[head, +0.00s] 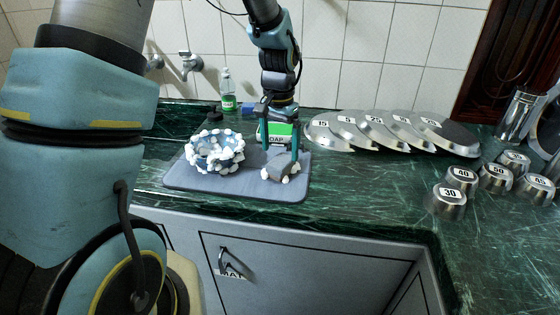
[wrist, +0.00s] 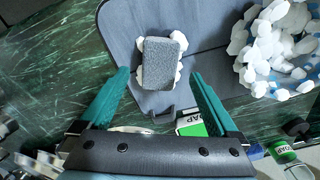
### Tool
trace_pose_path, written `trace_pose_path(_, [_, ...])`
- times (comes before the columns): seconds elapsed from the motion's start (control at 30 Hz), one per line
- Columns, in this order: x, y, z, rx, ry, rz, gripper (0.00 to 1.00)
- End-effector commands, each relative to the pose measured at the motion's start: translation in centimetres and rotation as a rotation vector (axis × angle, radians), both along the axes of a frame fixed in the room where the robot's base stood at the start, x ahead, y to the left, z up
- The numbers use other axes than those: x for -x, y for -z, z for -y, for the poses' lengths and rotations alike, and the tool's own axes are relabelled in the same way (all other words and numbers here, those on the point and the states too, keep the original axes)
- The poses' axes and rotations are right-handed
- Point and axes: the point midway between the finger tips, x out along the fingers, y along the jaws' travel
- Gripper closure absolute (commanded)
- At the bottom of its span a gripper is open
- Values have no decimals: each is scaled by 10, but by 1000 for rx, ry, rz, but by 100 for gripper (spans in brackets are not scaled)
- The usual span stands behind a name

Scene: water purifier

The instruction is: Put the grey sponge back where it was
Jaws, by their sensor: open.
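The grey sponge (head: 284,166) lies on the grey-blue mat (head: 235,186), near its right side, with white foam lumps around its edges. In the wrist view the sponge (wrist: 160,62) shows as a grey block, its long side running up and down the picture. My gripper (head: 281,158) is open and points down over the sponge. In the wrist view the green fingers of my gripper (wrist: 158,76) stand on either side of the sponge, apart from it in the picture. I cannot tell how far the fingertips are above the mat.
A foam-covered blue bowl (head: 217,152) stands on the mat's left half. A green-and-white soap box (head: 274,131) is behind my gripper, and a green bottle (head: 228,92) stands farther back. Numbered metal lids (head: 375,135) and weights (head: 450,197) stand to the right.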

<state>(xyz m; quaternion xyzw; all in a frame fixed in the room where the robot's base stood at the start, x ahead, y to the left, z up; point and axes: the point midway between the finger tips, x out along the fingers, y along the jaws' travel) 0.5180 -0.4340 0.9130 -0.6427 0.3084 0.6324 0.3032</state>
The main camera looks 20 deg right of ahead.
Motion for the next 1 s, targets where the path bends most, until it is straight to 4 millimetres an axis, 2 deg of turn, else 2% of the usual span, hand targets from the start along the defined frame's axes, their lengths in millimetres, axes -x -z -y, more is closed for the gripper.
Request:
trace_pose_path(0.1, [-1, -26, 0, 3, -1, 4, 4])
trace_pose_path(0.3, [0, -57, 0, 2, 0, 2, 4])
trace_pose_path(0.57, [1, -69, -1, 0, 0, -1, 4])
trace_pose_path(0.67, [-1, -69, -12, 2, -28, 2, 4])
trace_pose_path(0.77, [-7, -68, -55, 10, -135, 15, 4])
trace_pose_path(0.87, [-4, -64, -121, 23, -306, 37, 4])
trace_pose_path(0.9, [1, -62, -147, 29, -380, 46, 4])
trace_pose_path(1.0, [18, -57, -204, 44, -553, 73, 4])
